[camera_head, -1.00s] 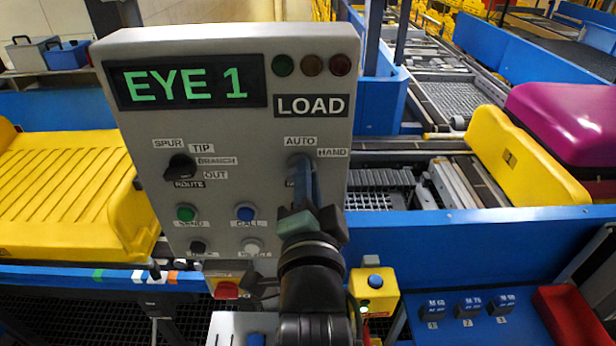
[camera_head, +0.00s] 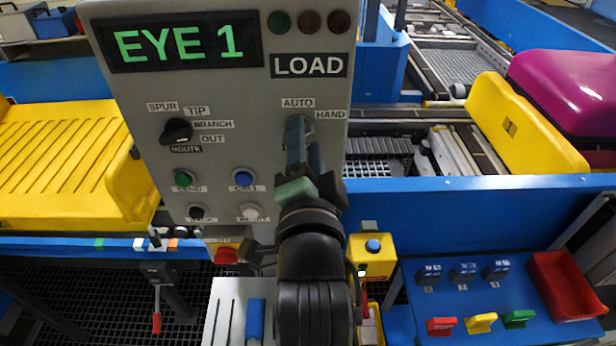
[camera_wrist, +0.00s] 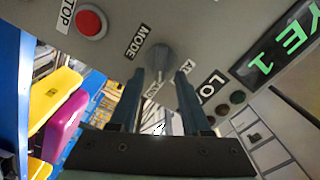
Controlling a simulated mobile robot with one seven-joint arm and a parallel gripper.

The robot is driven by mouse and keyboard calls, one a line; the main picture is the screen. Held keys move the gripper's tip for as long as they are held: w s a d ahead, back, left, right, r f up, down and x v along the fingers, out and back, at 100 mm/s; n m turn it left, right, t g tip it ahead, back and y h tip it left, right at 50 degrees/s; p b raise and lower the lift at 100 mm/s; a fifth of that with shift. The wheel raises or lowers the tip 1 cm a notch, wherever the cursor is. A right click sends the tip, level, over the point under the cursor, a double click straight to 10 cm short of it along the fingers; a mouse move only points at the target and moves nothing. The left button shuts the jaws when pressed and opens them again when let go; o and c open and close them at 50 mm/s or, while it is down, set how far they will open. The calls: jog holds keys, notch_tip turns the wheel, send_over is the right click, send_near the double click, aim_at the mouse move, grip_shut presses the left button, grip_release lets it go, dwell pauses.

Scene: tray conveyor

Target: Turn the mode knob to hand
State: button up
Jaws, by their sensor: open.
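The grey control panel (camera_head: 235,150) has a mode knob under AUTO and HAND labels. In the wrist view the grey mode knob (camera_wrist: 158,58) sits below the MODE label (camera_wrist: 137,42), just beyond and between my fingertips. In the head view my fingers hide most of it, so I cannot tell its setting. My gripper (camera_head: 304,133) is open in front of the knob; in the wrist view its two dark fingers (camera_wrist: 160,75) stand apart with the knob at the gap. Contact with the knob is not clear.
The route knob (camera_head: 177,131), green button (camera_head: 183,179) and blue button (camera_head: 244,180) are on the panel's left and lower middle. A red stop button (camera_wrist: 91,22) shows in the wrist view. A yellow button box (camera_head: 371,258) stands right of my arm. Yellow trays flank the panel.

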jog(key=s+p, duration=0.5)
jog(key=s, duration=0.7)
dwell(0.6)
jog(key=w+r+n+t+b, duration=0.2)
jog(key=r+n+t, duration=0.1)
jog(key=r, duration=0.5)
jog(key=w+r+n+t+b, duration=0.2)
jog(key=r+n, duration=0.2)
jog(key=r, duration=0.5)
jog(key=s+r+n+t+b, duration=0.3)
jog(key=s+r+n+t, duration=0.1)
jog(key=r, duration=0.9)
jog(key=shift+s+a+n, duration=0.35)
jog(key=shift+s+n, duration=0.25)
